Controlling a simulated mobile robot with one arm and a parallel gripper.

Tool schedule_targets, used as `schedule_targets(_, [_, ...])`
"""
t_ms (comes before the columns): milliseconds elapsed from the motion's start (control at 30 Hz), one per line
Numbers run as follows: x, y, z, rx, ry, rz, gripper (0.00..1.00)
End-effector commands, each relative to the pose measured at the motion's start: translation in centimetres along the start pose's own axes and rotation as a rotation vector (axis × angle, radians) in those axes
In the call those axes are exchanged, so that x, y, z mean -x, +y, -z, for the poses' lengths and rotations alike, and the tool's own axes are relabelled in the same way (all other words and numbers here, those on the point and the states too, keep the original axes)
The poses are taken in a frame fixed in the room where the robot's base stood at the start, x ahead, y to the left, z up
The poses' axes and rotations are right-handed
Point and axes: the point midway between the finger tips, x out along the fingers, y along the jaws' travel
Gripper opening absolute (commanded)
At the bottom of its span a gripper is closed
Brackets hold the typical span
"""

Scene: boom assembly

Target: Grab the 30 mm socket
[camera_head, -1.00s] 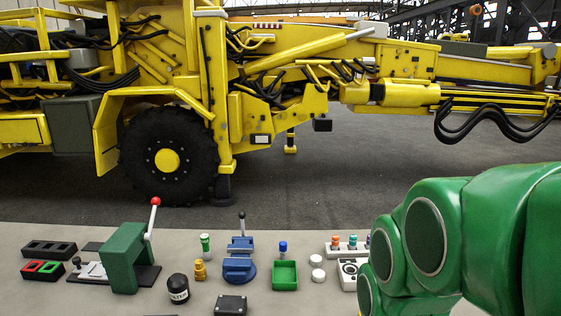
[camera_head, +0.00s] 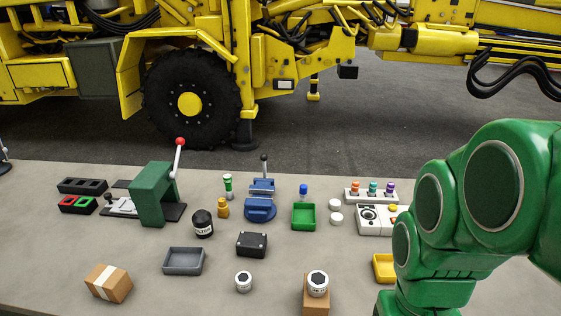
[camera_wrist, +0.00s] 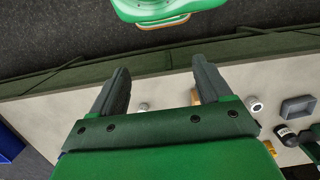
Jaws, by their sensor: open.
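Two socket-like pieces with dark hexagonal openings show in the head view. One whitish socket (camera_head: 243,282) stands on the table; the other socket (camera_head: 317,283) sits on a small cardboard box (camera_head: 316,305). Their size marks are too small to read, so I cannot tell which is 30 mm. My gripper (camera_wrist: 158,70) shows in the wrist view with its dark fingers wide apart and nothing between them. One socket (camera_wrist: 255,104) lies right of the fingers there, apart from them. A finger hides most of the box area. The head view shows only my green arm, not the fingers.
A grey tray (camera_head: 183,262), a taped carton (camera_head: 108,284), a black box (camera_head: 251,245), a black filter (camera_head: 203,224), a blue vise (camera_head: 261,200) and a green press (camera_head: 153,195) stand on the table (camera_head: 50,245). A yellow tray (camera_head: 384,268) is partly behind my arm.

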Motion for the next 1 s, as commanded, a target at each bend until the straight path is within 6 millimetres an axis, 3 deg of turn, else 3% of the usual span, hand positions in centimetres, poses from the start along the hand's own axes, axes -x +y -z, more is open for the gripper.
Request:
schedule_targets(200, [3.4, -0.1, -0.4, -0.001, 0.006, 0.002, 0.78])
schedule_targets(467, [3.2, -2.9, 1.8, -0.069, -0.032, 0.095, 0.78])
schedule_targets(667, [3.4, -5.9, 3.9, -0.146, -0.078, 0.19, 0.78])
schedule_targets(1000, [4.3, -12.5, 9.3, -0.36, -0.223, 0.407, 0.78])
